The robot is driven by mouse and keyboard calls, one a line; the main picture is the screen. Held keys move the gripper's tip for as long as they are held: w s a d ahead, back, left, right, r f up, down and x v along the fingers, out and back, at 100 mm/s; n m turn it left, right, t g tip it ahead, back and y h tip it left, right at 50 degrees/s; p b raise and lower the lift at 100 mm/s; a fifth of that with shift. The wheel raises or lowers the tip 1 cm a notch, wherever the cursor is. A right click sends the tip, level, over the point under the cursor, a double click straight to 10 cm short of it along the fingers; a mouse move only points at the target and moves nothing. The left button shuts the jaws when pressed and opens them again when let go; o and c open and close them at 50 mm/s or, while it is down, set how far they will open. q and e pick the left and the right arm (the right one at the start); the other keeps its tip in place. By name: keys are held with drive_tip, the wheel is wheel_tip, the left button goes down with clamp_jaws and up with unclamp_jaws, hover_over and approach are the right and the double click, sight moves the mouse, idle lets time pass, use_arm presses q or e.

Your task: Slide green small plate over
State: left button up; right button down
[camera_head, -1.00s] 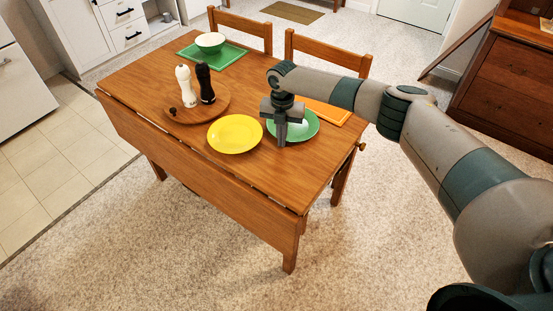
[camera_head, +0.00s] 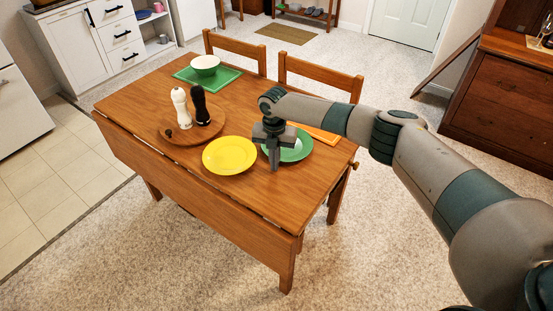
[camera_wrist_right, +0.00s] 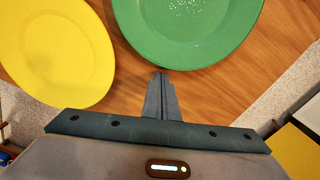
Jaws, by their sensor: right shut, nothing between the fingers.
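The green small plate (camera_head: 296,150) lies on the wooden table, partly hidden behind my right gripper in the head view. In the right wrist view the green plate (camera_wrist_right: 185,52) is at the top centre with a pale speckled patch on it. My right gripper (camera_head: 275,168) points down, shut and empty, at the plate's near left edge. In the wrist view its fingertips (camera_wrist_right: 161,76) are right by the plate's rim; I cannot tell whether they touch. A yellow plate (camera_head: 230,156) lies just left of the gripper. My left gripper is not in view.
A round wooden board (camera_head: 172,136) holds a white mill (camera_head: 180,108) and a black mill (camera_head: 200,105). A white and green bowl (camera_head: 205,65) stands on a green mat (camera_head: 231,75) at the back. An orange mat (camera_head: 322,135) lies beyond the plate. Chairs stand along the far side.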

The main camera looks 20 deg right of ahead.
drive_tip(key=shift+s+a+r+p, duration=0.1)
drive_tip(key=shift+s+a+p, duration=0.15)
drive_tip(key=shift+s+p, duration=0.15)
drive_tip(key=shift+s+a+p, duration=0.25)
drive_tip(key=shift+s, duration=0.2)
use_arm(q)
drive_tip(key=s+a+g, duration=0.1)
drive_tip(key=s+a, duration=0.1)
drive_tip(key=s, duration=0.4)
use_arm(e)
drive_tip(key=shift+s+r, duration=0.1)
drive_tip(key=shift+r, duration=0.1)
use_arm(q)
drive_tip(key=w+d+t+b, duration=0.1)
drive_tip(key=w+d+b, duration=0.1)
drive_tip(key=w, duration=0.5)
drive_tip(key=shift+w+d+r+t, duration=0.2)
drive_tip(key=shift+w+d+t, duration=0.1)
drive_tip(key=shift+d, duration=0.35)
use_arm(e)
wheel_tip(320, 180, up, 9)
drive_tip(key=shift+r, duration=0.2)
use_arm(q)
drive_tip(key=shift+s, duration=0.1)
